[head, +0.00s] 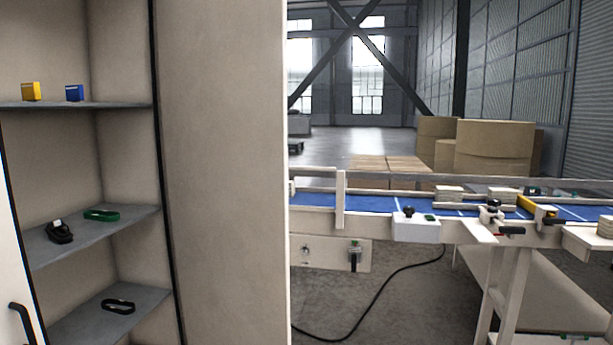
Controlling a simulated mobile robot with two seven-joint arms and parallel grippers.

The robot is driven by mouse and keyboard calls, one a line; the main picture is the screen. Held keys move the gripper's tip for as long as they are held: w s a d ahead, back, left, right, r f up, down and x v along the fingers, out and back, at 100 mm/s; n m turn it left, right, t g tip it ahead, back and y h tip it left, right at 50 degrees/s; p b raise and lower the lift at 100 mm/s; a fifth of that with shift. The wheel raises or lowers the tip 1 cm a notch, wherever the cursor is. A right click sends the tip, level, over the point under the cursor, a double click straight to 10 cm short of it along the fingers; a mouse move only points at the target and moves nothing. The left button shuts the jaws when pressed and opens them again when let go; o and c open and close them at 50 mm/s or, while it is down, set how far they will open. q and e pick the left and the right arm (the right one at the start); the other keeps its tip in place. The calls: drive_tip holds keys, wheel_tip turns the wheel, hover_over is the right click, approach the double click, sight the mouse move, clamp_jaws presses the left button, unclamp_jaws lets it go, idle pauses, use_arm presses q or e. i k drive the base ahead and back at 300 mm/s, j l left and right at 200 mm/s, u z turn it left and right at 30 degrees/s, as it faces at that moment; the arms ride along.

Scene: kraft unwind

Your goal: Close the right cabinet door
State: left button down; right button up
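The right cabinet door (222,170) stands open in the head view as a tall beige panel right of the shelves. Its dark hinge-side edge is on the left and its pale free edge on the right. No handle shows on the face that I see. Part of a white panel with a black handle (22,325), seemingly the left door, shows at the lower left edge. The open cabinet interior has grey shelves (135,226). Neither of my grippers is in view.
Shelves hold a yellow box (31,91), a blue box (74,93), a green ring (101,215) and black items (118,306). Right of the door stands a blue-topped conveyor table (370,205) with a hanging cable (375,290). Large brown rolls (492,148) stand behind.

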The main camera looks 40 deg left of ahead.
sight(223, 64)
drive_tip(key=i, duration=1.15)
drive_tip(key=i+j+z, duration=0.1)
drive_tip(key=i, duration=1)
drive_tip(key=z, duration=7.65)
drive_tip(key=k+l, duration=0.05)
drive_tip(key=l, duration=0.05)
